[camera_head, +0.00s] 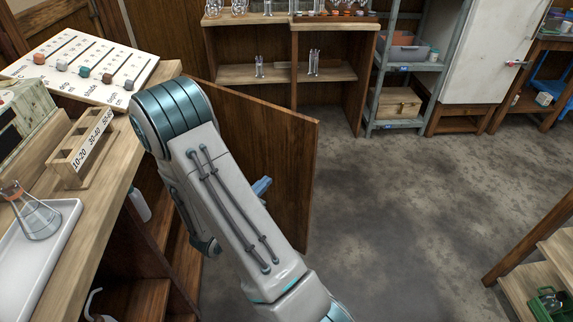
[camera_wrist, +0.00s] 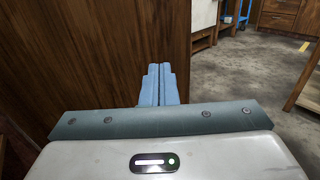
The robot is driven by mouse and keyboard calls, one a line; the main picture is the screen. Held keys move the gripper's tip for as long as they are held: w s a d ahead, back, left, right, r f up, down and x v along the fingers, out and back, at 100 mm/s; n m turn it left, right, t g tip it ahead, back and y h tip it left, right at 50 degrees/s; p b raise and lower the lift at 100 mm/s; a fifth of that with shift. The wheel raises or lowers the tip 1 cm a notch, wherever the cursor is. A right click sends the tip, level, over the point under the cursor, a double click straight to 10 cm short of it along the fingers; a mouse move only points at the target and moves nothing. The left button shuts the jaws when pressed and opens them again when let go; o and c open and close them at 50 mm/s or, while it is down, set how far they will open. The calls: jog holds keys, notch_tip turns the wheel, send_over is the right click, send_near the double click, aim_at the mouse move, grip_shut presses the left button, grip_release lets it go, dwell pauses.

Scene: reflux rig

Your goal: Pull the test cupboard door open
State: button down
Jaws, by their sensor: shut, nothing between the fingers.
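The test cupboard door (camera_head: 285,135) is a dark brown wooden panel. It stands swung wide out from the bench cupboard (camera_head: 146,296) at the left, whose inside shows open. In the wrist view the door (camera_wrist: 95,55) fills the left and upper left. My gripper (camera_head: 262,187) is mostly hidden behind my arm; its blue fingertips show in front of the door's face. In the wrist view my gripper's fingers (camera_wrist: 158,84) are together with nothing between them, close beside the door. I cannot tell whether they touch it. No handle shows.
The bench top holds a wooden rack (camera_head: 82,150), a white tray (camera_head: 62,262) with a flask (camera_head: 38,218) and a slider board (camera_head: 78,68). A wooden shelf unit (camera_head: 358,100) and a grey rack (camera_head: 385,75) stand behind. The floor right of the door is clear.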

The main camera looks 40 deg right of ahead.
aim_at(296, 151)
jog(key=b+x, duration=0.1)
jog(key=x, duration=1.3)
jog(key=shift+f, duration=0.15)
jog(key=shift+w, duration=0.1)
